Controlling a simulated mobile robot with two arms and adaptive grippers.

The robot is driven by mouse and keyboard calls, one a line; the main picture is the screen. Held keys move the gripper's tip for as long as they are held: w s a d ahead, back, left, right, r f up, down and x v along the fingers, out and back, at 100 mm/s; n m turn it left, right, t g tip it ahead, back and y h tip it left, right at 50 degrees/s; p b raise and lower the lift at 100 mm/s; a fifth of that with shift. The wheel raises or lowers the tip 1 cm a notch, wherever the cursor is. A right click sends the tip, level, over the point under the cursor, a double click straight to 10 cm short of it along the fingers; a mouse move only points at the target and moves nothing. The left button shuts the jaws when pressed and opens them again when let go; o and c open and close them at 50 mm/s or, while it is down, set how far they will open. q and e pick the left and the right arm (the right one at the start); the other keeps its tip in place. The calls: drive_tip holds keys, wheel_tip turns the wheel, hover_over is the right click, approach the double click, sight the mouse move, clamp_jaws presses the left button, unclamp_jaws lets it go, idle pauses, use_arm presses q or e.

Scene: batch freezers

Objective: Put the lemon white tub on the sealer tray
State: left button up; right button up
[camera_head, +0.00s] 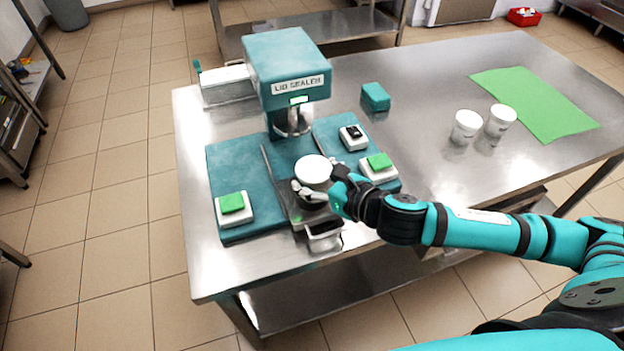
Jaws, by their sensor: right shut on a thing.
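A white tub (314,169) with a white top is at the front of the lid sealer, over the sealer tray (282,179). My right gripper (312,194) is shut on this tub from its front right side and hides its lower part. I cannot tell whether the tub touches the tray. No flavour label shows on its visible side. Two other white tubs, one at the left (466,126) and one at the right (500,120), stand upright near the green mat. My left gripper is not in view.
The teal lid sealer (287,72) rises behind the tray. Green-topped buttons stand at the left (232,203) and right (380,163) of its base. A switch box (353,137) and a teal block (375,97) are nearby. A green mat (540,105) lies at the right.

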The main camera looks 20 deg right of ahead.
drive_tip(key=shift+w+d+f, duration=0.1)
drive_tip(key=shift+w+d, duration=0.05)
drive_tip(key=shift+w, duration=1.1)
drive_tip(key=shift+f, duration=1.75)
drive_tip(key=shift+s+f, duration=0.1)
drive_tip(key=o, duration=1.7)
drive_tip(key=b+v, duration=0.1)
drive_tip(key=v, duration=1)
drive_tip(key=shift+s+d+r, duration=0.15)
drive_tip(key=shift+s+r, duration=0.15)
drive_tip(key=shift+s, duration=0.15)
